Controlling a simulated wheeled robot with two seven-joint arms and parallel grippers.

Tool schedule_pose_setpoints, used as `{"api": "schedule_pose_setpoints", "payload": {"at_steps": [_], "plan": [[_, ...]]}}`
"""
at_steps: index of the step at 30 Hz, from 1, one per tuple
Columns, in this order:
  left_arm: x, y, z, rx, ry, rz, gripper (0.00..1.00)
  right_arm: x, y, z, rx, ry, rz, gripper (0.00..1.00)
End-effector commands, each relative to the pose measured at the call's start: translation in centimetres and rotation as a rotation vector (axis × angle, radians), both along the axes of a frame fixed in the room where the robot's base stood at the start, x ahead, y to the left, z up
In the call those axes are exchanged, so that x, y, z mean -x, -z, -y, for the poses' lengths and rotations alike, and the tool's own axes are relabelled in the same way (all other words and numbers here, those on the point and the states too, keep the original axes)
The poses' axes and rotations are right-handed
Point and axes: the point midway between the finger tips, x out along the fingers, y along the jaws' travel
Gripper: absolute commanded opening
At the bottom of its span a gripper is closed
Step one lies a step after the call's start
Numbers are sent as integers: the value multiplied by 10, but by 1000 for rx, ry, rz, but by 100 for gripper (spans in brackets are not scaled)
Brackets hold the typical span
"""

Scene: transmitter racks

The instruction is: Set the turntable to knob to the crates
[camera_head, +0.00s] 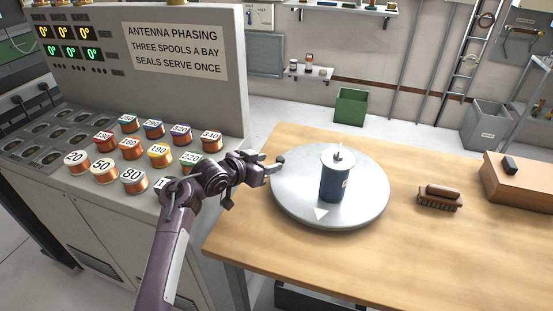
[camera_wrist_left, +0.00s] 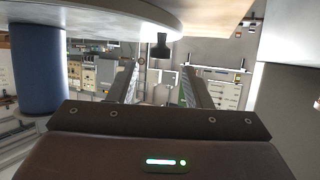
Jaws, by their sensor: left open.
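The turntable (camera_head: 365,205) is a round pale grey disc on the wooden table, with a white triangle mark near its front edge. A blue can (camera_head: 334,182) with a pale lid stands upright on it. In the wrist view, which is upside down, the disc (camera_wrist_left: 90,18) lies along the top and the blue can (camera_wrist_left: 38,70) stands at the left. A small black knob (camera_wrist_left: 160,45) stands at the disc's rim, seen between my fingers. My left gripper (camera_head: 273,167) is open at the disc's left edge; in the wrist view its fingers (camera_wrist_left: 160,70) show a gap around the knob's line. My right gripper is not in view.
A console with several copper spools (camera_head: 103,171) stands left. A green crate (camera_head: 350,108) and a grey bin (camera_head: 484,126) stand on the floor behind. The table front is clear.

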Motion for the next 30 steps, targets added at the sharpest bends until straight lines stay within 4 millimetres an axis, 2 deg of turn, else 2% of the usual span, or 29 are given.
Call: {"api": "schedule_pose_setpoints", "payload": {"at_steps": [4,9,14,20,30], "plan": [[-16,9,15,0,2,-1,45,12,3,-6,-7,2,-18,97],[-27,14,23,0,-1,0,45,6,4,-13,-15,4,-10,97],[-30,16,25,-2,0,1,45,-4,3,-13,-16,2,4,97],[-30,16,25,-2,0,1,45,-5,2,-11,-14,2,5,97],[-30,16,25,-2,0,1,0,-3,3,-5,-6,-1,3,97]]}}
